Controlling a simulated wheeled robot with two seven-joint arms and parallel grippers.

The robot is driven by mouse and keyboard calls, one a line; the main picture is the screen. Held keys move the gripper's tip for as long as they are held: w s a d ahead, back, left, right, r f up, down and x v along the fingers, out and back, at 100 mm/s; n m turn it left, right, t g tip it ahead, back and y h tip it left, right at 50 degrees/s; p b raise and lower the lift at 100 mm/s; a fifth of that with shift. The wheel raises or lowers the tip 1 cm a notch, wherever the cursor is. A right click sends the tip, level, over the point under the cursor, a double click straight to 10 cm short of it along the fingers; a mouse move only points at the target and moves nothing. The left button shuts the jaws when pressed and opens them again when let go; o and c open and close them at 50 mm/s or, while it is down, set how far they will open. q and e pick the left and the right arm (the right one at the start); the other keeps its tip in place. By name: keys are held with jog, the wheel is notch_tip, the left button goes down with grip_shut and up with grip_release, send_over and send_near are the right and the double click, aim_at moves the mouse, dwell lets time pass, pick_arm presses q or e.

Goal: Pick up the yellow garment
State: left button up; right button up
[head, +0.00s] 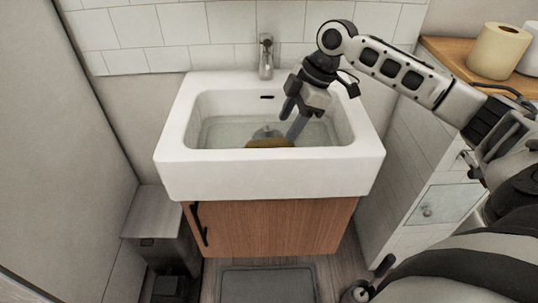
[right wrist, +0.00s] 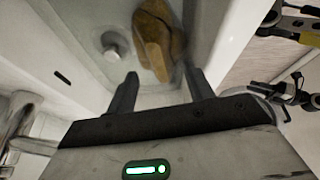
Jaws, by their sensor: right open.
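The yellow garment (head: 270,143) is a brownish-yellow folded piece lying in the basin of the white sink (head: 270,180). In the head view the sink's front rim hides most of it. In the right wrist view the garment (right wrist: 158,38) lies ahead of the fingers, beside the round drain plug (right wrist: 114,45). My right gripper (head: 291,122) reaches down into the basin, and its fingers (right wrist: 158,90) are apart with nothing between them. The fingers appear apart from the garment. My left gripper is in neither view.
A metal faucet (head: 266,57) stands at the back of the sink. A wooden cabinet (head: 270,227) is below it. A grey bin (head: 160,232) stands at the left. Paper rolls (head: 499,50) sit on the wooden counter at the right. The basin walls surround my right gripper.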

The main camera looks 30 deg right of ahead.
aim_at(278, 140)
jog(key=x, duration=0.5)
jog(key=shift+w+f+b, duration=0.25)
jog(key=shift+f+b, duration=0.05)
jog(key=shift+f, duration=0.05)
grip_shut()
